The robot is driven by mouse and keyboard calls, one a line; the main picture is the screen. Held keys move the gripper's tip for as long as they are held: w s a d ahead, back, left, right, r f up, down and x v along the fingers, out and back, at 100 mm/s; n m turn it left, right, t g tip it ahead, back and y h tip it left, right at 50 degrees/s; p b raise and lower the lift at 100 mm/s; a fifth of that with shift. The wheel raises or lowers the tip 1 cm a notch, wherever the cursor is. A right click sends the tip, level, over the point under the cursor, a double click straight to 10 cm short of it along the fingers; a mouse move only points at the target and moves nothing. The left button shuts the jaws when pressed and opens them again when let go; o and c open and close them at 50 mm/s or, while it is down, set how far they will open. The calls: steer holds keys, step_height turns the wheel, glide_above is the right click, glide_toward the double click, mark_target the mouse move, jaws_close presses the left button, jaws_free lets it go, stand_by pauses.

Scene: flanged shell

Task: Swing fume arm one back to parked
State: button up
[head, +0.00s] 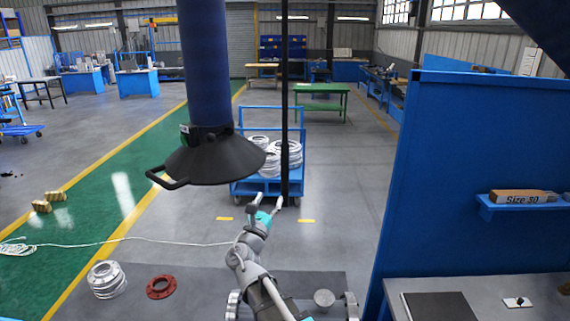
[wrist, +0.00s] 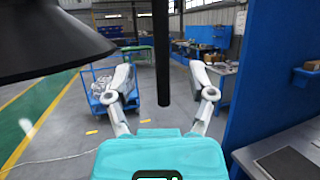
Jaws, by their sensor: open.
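A fume arm (head: 206,70) with a dark blue hose hangs from above in the head view. Its wide black hood (head: 215,160) has a looped handle (head: 165,178) on the left; no number is readable. The hood also fills the upper left of the wrist view (wrist: 45,40). A thin black vertical bar (head: 284,90) hangs right of the hood. In the wrist view the bar (wrist: 162,55) shows between my fingers, its lower end free; I cannot tell its distance. My gripper (head: 268,200) is open and empty, below and right of the hood. Its fingers are spread in the wrist view (wrist: 162,78).
A blue cart (head: 268,187) with white coils stands behind my gripper. A blue partition (head: 480,150) and a grey bench (head: 500,290) close off the right.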

mark_target(283, 167)
steer(key=shift+w, duration=0.1)
steer(key=p+x, duration=0.5)
steer(key=x, duration=0.8)
steer(key=shift+w+d+r, duration=0.15)
steer(key=shift+w, duration=0.15)
steer(key=shift+c, duration=0.2)
jaws_close()
